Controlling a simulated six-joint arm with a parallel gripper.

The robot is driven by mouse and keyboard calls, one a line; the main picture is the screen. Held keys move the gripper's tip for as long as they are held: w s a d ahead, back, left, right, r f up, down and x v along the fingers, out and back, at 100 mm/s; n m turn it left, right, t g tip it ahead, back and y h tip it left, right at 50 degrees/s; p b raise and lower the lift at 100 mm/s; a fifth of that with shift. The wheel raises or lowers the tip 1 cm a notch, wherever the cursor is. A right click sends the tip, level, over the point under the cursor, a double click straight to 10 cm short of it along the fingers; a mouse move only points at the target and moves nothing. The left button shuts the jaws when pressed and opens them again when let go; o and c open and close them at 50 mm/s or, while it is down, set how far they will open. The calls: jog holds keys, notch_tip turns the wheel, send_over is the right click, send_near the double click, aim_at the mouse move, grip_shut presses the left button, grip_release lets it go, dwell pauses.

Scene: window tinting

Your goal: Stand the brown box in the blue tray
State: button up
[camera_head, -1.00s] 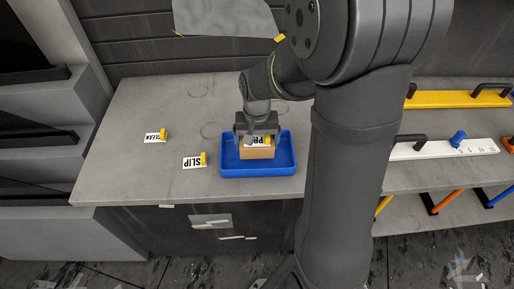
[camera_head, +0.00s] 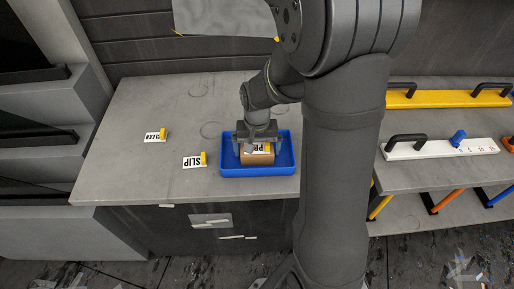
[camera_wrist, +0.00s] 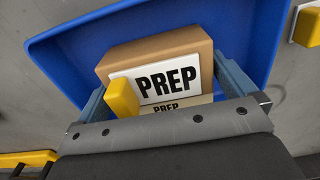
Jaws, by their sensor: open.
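The brown box (camera_head: 257,158) is inside the blue tray (camera_head: 286,158) on the grey bench. In the wrist view the box (camera_wrist: 160,48) carries a white PREP label with a yellow tab on its side, and the blue tray (camera_wrist: 245,25) surrounds it. My gripper (camera_head: 257,146) is open, with one finger on each side of the box. In the wrist view my gripper's fingers (camera_wrist: 165,95) straddle the box's near part. I cannot tell whether they touch it. The box's underside is hidden.
A white SLIP card (camera_head: 194,162) with a yellow tab lies left of the tray, and a similar white card (camera_head: 154,137) lies farther left. A shelf at the right holds a yellow tool (camera_head: 440,98) and a white tool (camera_head: 440,148). The bench's left part is mostly clear.

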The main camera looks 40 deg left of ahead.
notch_tip(320, 180, up, 12)
dwell(0.4)
notch_tip(320, 180, down, 12)
jog(key=shift+f, duration=0.2)
jog(key=shift+r, duration=1.9)
